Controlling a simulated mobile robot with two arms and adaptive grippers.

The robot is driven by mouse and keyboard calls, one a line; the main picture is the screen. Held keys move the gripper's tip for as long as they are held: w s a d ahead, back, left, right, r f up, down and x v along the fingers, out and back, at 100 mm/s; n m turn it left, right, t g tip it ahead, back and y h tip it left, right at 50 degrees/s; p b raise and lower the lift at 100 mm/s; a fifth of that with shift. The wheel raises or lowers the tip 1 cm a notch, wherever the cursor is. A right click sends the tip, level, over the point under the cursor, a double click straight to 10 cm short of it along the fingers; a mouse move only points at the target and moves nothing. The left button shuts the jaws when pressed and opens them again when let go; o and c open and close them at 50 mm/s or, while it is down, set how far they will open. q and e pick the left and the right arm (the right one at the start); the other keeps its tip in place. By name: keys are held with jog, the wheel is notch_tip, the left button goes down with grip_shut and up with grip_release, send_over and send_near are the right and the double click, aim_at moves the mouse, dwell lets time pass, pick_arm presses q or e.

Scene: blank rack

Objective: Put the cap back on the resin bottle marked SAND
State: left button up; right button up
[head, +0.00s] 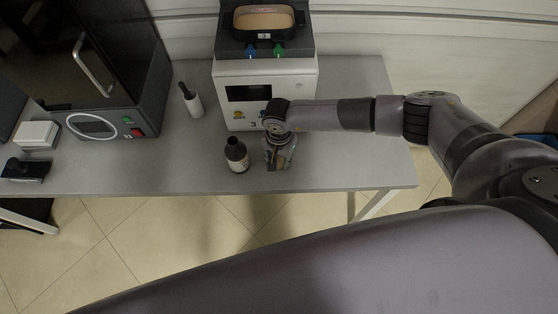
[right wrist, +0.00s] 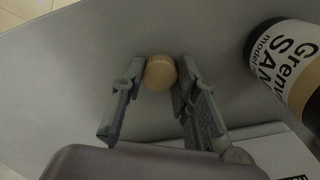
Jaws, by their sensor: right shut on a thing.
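The resin bottle (head: 237,155) is dark with a pale label and stands upright near the table's front edge in the head view. Its label (right wrist: 289,58) reads "SAN…" at the right of the right wrist view, cut off by the frame. My right gripper (head: 277,167) points down just right of the bottle, apart from it. In the right wrist view my right gripper (right wrist: 160,73) is shut on a round tan cap (right wrist: 160,73) between its fingertips. The cap's height above the table cannot be told. My left gripper is not in view.
A white machine (head: 286,98) stands behind the bottle. A white bottle with a black top (head: 191,100) stands farther back left. A dark cabinet (head: 140,90) and a small white box (head: 37,134) are at the left. The grey table (head: 345,165) is clear at right.

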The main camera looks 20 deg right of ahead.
aim_at(279, 162)
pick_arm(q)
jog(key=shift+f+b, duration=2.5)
pick_arm(e)
notch_tip(279, 162, up, 20)
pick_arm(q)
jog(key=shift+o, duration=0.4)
